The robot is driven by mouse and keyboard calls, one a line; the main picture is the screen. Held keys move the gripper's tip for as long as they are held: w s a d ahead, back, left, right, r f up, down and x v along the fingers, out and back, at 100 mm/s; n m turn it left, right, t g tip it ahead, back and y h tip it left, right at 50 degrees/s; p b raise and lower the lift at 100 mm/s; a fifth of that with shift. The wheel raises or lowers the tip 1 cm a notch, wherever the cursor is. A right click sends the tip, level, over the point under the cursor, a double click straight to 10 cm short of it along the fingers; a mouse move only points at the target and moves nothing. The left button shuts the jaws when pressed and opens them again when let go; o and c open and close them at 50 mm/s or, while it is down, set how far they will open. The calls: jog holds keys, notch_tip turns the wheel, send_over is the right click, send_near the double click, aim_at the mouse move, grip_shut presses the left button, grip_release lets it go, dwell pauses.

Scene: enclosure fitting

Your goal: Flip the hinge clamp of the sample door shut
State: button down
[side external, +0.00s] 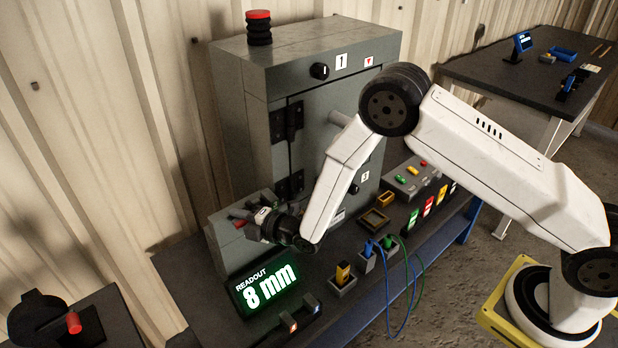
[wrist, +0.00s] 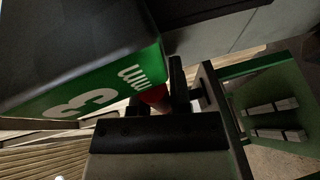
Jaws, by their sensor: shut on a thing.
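The tall grey enclosure (side external: 345,50) has a closed-looking front door (side external: 320,112) with dark hinges (side external: 286,122) on its left side. A low grey block (side external: 228,248) stands at its lower left, with a red-tipped part (side external: 238,222) on top. My gripper (side external: 258,222) is at this block, pointing left, shut on a small red part. The red part (wrist: 155,97) also shows in the wrist view, by the dark jaws (wrist: 165,112). The jaws hide most of it. I cannot tell which way the clamp lies.
A lit readout (side external: 265,288) showing 8 mm stands just in front of the gripper; its green face (wrist: 80,95) looms close in the wrist view. Connectors with blue and green cables (side external: 388,250) are at right. A dark side table (side external: 520,75) stands behind.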

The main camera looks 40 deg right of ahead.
jog(key=c, duration=0.6)
grip_release()
jog(key=shift+s+d, duration=0.1)
jog(key=shift+s, duration=0.05)
jog(key=shift+v, duration=3.75)
jog(key=shift+d+r, duration=0.1)
jog(key=shift+r, duration=0.05)
